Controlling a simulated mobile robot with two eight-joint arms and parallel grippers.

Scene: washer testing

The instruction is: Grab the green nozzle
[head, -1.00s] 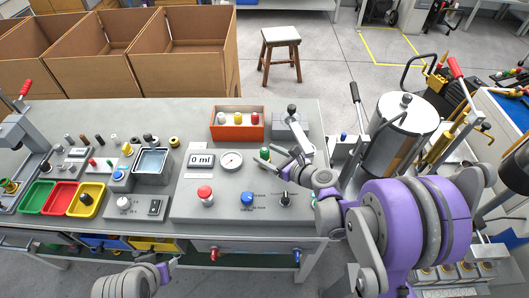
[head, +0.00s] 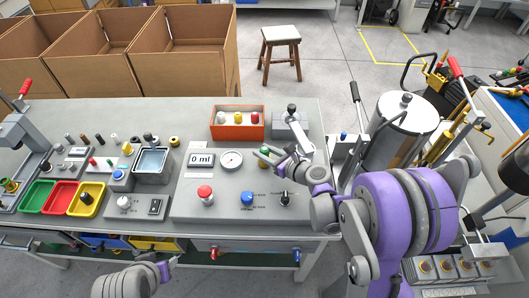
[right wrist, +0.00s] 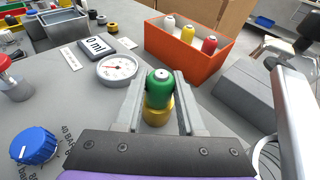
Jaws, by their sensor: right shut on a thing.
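The green nozzle (right wrist: 160,88) sits upright on a yellow base piece (right wrist: 157,111) on the grey test panel. It also shows in the head view (head: 264,151), partly hidden by my gripper. My right gripper (right wrist: 160,95) has one finger on each side of the nozzle and is shut on it. In the head view my right gripper (head: 268,157) reaches in from the right. My left gripper (head: 172,262) is low at the front edge of the bench, empty-looking, and too small to tell whether it is open.
An orange box (head: 237,136) with white, yellow and red nozzles stands behind the panel. A pressure gauge (right wrist: 117,68), a display (right wrist: 95,46) and a blue knob (right wrist: 34,145) are close by. A grey block (right wrist: 262,88) with a lever stands to the right.

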